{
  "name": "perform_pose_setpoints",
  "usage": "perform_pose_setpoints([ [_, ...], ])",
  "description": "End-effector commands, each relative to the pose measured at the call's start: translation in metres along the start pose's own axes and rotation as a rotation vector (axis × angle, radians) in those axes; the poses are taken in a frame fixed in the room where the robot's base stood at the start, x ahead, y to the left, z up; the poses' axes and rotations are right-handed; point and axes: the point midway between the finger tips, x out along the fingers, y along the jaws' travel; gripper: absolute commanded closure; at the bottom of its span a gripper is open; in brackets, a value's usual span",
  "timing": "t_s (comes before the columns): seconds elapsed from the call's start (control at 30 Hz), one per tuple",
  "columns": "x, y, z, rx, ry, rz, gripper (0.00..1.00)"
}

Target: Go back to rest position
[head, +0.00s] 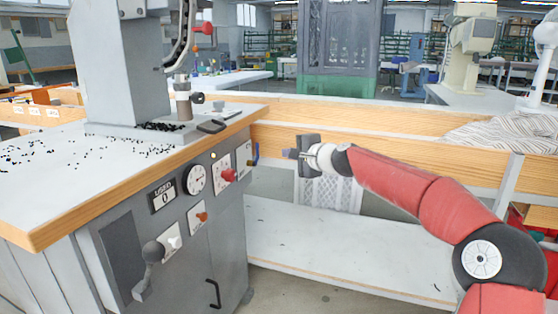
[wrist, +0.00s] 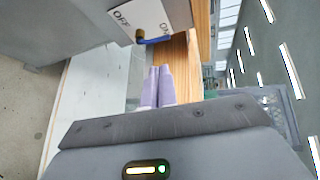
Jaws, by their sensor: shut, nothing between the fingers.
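My gripper (head: 291,154) is at the end of my red arm, in the middle of the head view. It points left toward the right side of the grey press cabinet (head: 222,225). In the wrist view the two pale purple fingers of my gripper (wrist: 158,72) lie together with nothing between them. Just beyond the fingertips is a lever switch with a blue handle (wrist: 156,40), below a white ON/OFF plate (wrist: 140,18). The switch also shows in the head view (head: 255,155). My fingertips look apart from it, with a small gap.
The press (head: 118,65) stands on a white top with wooden edges, scattered with small black eyelets. The cabinet front carries dials, knobs and a lever (head: 150,255). A low white shelf (head: 340,245) runs below my arm. A wooden rail (head: 390,150) passes behind my gripper.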

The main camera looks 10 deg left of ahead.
Motion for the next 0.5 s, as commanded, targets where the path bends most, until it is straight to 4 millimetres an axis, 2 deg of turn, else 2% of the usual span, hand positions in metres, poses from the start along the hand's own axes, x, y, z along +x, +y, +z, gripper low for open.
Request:
perform_pose_setpoints([
  [0.17,-0.015,0.000,0.004,-0.014,-0.002,0.008,1.00],
  [0.27,-0.021,0.006,0.022,-0.093,-0.010,0.060,1.00],
  [0.37,-0.037,0.022,0.051,-0.245,-0.020,0.166,1.00],
  [0.47,-0.067,0.047,0.075,-0.429,-0.020,0.309,1.00],
  [0.5,-0.083,0.058,0.082,-0.498,-0.018,0.369,1.00],
])
